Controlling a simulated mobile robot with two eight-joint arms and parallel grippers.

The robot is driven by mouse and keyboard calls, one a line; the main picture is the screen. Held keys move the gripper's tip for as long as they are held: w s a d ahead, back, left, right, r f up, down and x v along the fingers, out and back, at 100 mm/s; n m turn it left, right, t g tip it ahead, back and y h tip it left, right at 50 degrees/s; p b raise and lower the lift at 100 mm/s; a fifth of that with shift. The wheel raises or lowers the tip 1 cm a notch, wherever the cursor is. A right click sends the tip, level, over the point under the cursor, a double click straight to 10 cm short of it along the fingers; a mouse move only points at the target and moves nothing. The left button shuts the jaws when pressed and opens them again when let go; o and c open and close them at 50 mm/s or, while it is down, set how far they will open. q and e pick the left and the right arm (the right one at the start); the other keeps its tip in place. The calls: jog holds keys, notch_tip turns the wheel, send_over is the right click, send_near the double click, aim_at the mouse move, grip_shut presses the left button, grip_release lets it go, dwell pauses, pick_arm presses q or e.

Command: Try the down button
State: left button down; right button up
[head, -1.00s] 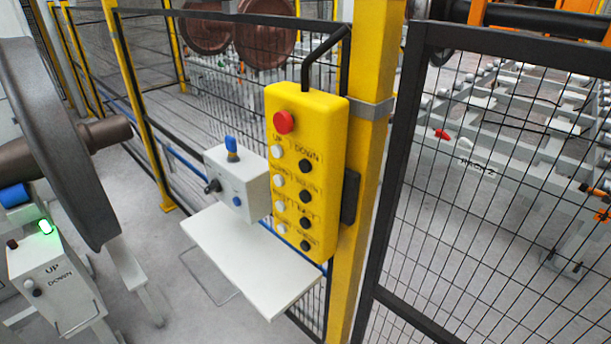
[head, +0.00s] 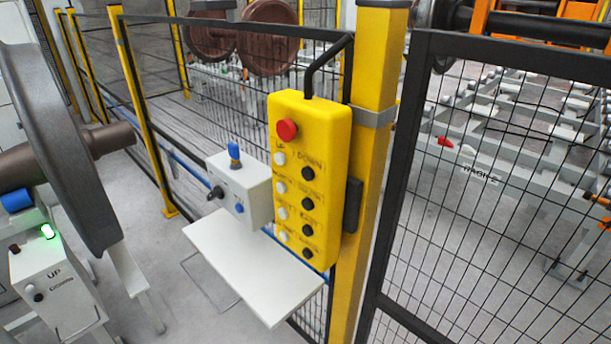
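A yellow control pendant (head: 308,180) hangs on a yellow post. It has a red mushroom button (head: 287,130) at the top. Below are two columns of buttons, white on the left and black on the right. The black button under the label DOWN (head: 308,173) is at the top of the right column. The white button under UP (head: 279,158) is at the top of the left column. A grey box (head: 48,287) at the lower left also carries an UP label, a small switch and a lit green lamp (head: 47,231). Neither gripper is in view.
A grey control box (head: 240,188) with a blue key-like knob stands beside the pendant, above a white shelf (head: 255,262). The yellow post (head: 375,120) and black mesh fence (head: 490,200) bound the area. A large wheel (head: 60,150) stands at the left.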

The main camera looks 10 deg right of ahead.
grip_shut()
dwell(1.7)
